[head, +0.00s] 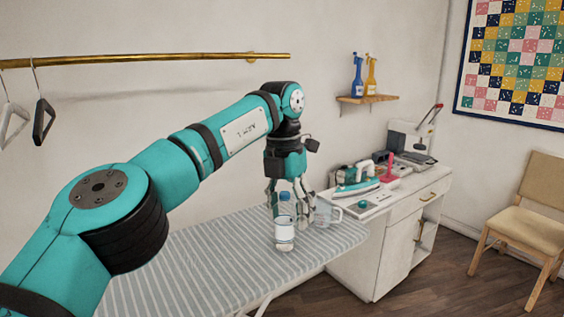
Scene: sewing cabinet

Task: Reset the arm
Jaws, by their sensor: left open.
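My left arm reaches in from the left, and its left gripper (291,205) points down over the striped ironing board (205,268). The gripper is open. A clear bottle (284,232) with a blue cap and a pale label stands upright on the board, in front of the gripper in this view. A clear jug or cup with a handle (327,213) stands just right of the bottle. I cannot tell whether the fingers touch either one. My right gripper is not in view.
A white cabinet (372,262) beside the board holds a teal iron (357,184) and other tools. A gold rail (150,59) with hangers runs along the wall. A small shelf (366,98) carries two spray bottles. A chair (530,215) stands at right; floor before it is clear.

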